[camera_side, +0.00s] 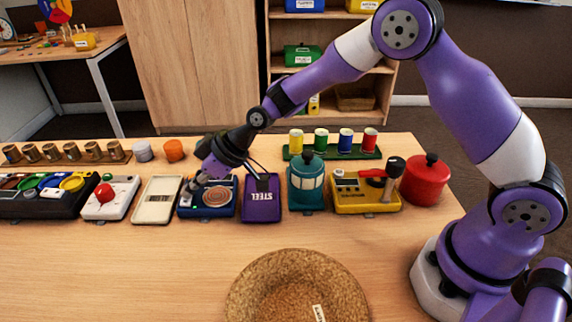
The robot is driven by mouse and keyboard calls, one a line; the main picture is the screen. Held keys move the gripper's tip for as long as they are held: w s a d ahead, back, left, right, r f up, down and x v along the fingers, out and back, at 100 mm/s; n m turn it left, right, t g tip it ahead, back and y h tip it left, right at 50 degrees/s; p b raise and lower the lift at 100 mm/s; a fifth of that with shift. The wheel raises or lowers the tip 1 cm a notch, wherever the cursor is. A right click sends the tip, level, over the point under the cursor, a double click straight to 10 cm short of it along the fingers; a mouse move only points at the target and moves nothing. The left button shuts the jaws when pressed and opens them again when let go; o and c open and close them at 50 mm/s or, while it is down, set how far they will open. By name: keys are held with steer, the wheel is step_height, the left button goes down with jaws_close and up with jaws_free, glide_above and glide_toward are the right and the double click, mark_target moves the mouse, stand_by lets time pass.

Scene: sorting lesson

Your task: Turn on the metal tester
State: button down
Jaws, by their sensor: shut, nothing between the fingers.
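A blue box with a round copper-coloured coil plate (218,198) stands in the row on the table and looks like the metal tester. A small green spot shows at its left side. My gripper (191,187) is shut and empty, pointing down at the left part of this box. Its fingertips are at or just above the box's top; I cannot tell whether they touch. The gripper hides part of the box's back left. A purple panel marked STEEL (261,207) stands right of the box, with dark cables above it.
Left are a cream case (156,200), a white box with a red button (110,198) and a black tray (47,196). Right are a teal lantern-like device (307,184), a yellow device (350,197) and a red pot (425,181).

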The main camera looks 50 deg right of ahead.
steer(key=shift+w+d+r, duration=0.1)
steer(key=shift+w+d, duration=0.05)
steer(key=shift+d, duration=0.05)
steer(key=shift+r, duration=0.2)
steer(key=r, duration=0.4)
steer(key=shift+s+a+r, duration=0.1)
steer(key=shift+s+a, duration=0.05)
steer(key=shift+s, duration=0.1)
steer(key=s+v, duration=0.1)
steer(key=v, duration=0.8)
steer(key=shift+s+a, duration=0.2)
steer(key=shift+a, duration=0.1)
